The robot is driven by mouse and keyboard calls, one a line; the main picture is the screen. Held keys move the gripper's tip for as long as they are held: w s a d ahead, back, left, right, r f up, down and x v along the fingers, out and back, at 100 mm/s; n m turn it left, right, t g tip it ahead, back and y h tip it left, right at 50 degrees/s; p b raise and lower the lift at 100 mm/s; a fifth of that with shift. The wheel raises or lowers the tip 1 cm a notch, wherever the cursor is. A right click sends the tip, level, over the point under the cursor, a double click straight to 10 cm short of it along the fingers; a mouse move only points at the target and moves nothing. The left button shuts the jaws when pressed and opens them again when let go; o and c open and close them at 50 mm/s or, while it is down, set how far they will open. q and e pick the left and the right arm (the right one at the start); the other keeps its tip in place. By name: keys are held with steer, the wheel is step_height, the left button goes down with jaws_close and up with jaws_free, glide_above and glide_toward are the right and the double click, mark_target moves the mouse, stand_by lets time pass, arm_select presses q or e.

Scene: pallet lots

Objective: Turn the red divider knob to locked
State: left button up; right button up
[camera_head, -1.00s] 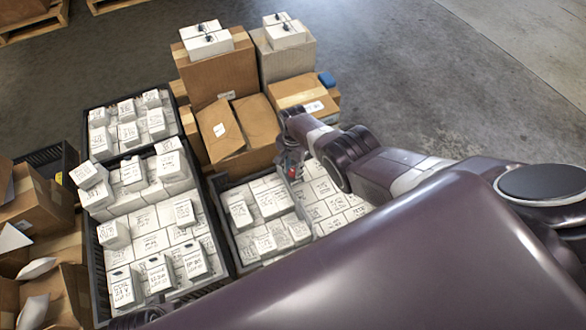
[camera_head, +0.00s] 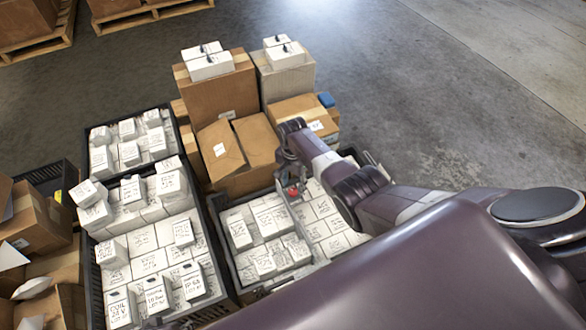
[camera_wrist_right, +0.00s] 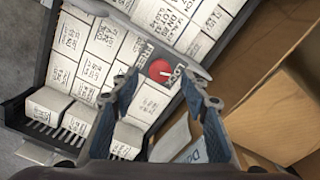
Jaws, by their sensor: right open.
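The red divider knob (camera_wrist_right: 160,71) sits on a grey divider strip (camera_wrist_right: 137,47) in the right wrist view. Lettering reading FREE is on one side of it and lettering starting LO, partly hidden, on the other. A pale mark on the knob points toward the LO side. The knob also shows as a small red spot in the head view (camera_head: 293,190). My right gripper (camera_wrist_right: 164,92) is open, its two fingers on either side just short of the knob in the picture; contact is not visible. In the head view my right gripper (camera_head: 289,178) is partly hidden by its own wrist. My left gripper is not in view.
The divider splits a dark crate (camera_head: 240,290) of labelled white boxes. Another crate (camera_head: 92,270) of white boxes stands to its left. Brown cartons (camera_head: 222,95) are stacked right behind the knob. Open floor (camera_head: 430,130) lies to the right.

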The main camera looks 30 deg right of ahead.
mark_target(293, 190)
step_height(293, 190, up, 9)
stand_by(0.4)
stand_by(0.4)
